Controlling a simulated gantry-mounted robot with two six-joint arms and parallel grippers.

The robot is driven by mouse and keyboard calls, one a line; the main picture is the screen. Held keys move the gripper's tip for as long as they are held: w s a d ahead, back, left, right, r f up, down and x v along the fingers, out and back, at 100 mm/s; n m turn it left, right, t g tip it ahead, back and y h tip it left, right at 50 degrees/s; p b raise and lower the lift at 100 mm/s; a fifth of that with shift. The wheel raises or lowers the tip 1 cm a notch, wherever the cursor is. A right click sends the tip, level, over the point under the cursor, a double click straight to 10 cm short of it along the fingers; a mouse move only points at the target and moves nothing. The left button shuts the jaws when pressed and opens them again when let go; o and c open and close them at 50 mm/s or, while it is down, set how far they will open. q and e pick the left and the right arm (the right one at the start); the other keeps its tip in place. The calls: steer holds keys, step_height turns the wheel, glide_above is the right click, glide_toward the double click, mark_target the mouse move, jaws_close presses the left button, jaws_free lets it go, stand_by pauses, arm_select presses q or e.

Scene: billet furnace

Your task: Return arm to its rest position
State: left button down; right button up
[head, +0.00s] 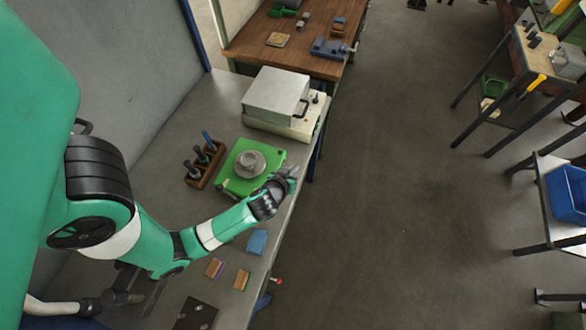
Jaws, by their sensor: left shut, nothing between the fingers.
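My left gripper (288,174) is at the end of the green and white arm that comes in from the left. It is shut and empty. It is at the right side of a green plate device (236,184) with a round grey piece (250,162) on top, close to the bench's right edge. Whether it touches the green device cannot be told. The arm reaches across the grey bench (170,115). My right gripper does not show.
A grey box furnace (275,92) stands behind the green device. A wooden holder (206,165) with dark-handled tools is left of it. A blue cloth (257,242) and small blocks (241,280) lie in front. The floor (390,200) to the right is open.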

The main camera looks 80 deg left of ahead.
arm_select(q)
steer(key=shift+d+r, duration=0.1)
steer(key=shift+d, duration=0.05)
stand_by(0.5)
steer(key=w+d+r+t, duration=0.3)
steer(key=w+r+t, duration=0.1)
steer(key=w+r, duration=0.75)
steer(key=w+d+r+t, duration=0.35)
steer(key=w+r, duration=0.55)
steer(key=r, duration=0.6)
steer(key=w+d+r+m+t+h, duration=0.1)
steer(key=d+r+t, duration=0.1)
steer(key=r, duration=0.5)
steer(key=w+d+r+t, duration=0.2)
steer(key=r+t, duration=0.1)
steer(key=r, duration=0.4)
steer(key=s+d+r+m+t+h, duration=0.3)
steer(key=s+d+r, duration=0.1)
steer(key=r, duration=0.5)
steer(key=s+d+r+m+t+h, duration=0.3)
steer(key=s+d+r+m, duration=0.1)
steer(key=r, duration=0.5)
steer(key=s+d+r+m+t+h, duration=0.3)
steer(key=s+d+r, duration=0.1)
steer(key=r, duration=0.5)
step_height(320, 180, up, 12)
steer(key=m+p, duration=0.2)
steer(key=p, duration=1)
steer(key=shift+h, duration=0.3)
